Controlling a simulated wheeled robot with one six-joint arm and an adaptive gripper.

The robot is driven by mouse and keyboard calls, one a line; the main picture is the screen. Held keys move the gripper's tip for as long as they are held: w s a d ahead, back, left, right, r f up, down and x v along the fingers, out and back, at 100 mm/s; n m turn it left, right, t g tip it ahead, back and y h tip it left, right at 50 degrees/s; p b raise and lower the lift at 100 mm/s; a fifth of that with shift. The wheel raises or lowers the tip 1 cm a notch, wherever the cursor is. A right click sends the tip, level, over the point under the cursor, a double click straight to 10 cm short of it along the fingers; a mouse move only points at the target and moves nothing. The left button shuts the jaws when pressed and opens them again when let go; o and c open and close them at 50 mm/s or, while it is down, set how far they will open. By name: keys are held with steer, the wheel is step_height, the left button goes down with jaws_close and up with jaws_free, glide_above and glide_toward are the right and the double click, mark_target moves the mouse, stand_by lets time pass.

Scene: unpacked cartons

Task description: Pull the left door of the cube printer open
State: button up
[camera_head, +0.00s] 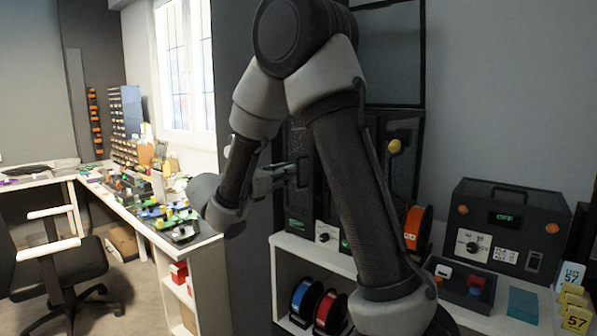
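The cube printer (304,208) is a dark box standing on the white shelf unit, largely hidden behind my arm. A strip of its dark front shows left of my forearm, and the left door appears to be there, though its edges are hard to make out. My gripper (290,174) is side-on at this dark front, near what looks like the handle area. I cannot tell whether the fingers touch or hold a handle, or how far they are apart.
The white shelf (283,246) holds spools below, including a blue one (303,298). A black control box (512,228) and a teal block (522,305) stand to the right. A cluttered workbench (205,240) and a black chair (60,265) are at left.

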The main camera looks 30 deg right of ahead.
mark_target(298, 186)
steer(key=x, duration=0.5)
steer(key=shift+w+d, duration=0.1)
steer(key=shift+d, duration=0.2)
jaws_close()
